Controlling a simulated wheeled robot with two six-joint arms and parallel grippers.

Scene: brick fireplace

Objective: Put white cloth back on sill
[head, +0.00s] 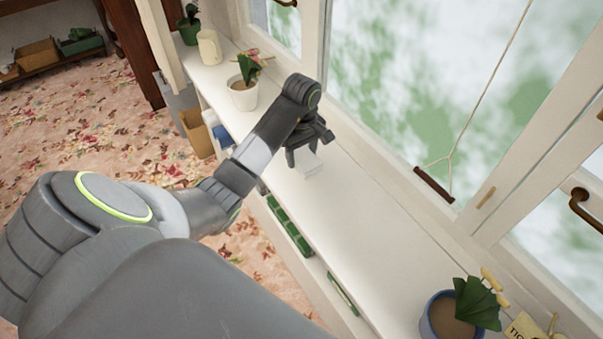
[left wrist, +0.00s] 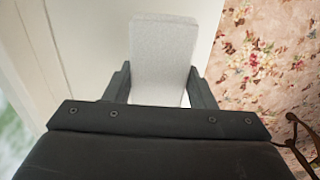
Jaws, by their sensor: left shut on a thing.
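The white cloth (head: 309,167) is a small pale folded block over the white window sill (head: 352,207) in the head view. It also shows large in the left wrist view (left wrist: 163,55). My left gripper (head: 305,152) is shut on the cloth, with a finger at each side of it in the left wrist view (left wrist: 158,85). The cloth is at or just above the sill surface; I cannot tell whether it touches. My right gripper is in neither view.
A potted plant (head: 243,93) and a cream mug (head: 209,47) stand farther along the sill. A blue-rimmed pot (head: 447,318) stands at the near end. The window (head: 425,85) borders the sill. The sill between the gripper and the blue-rimmed pot is clear.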

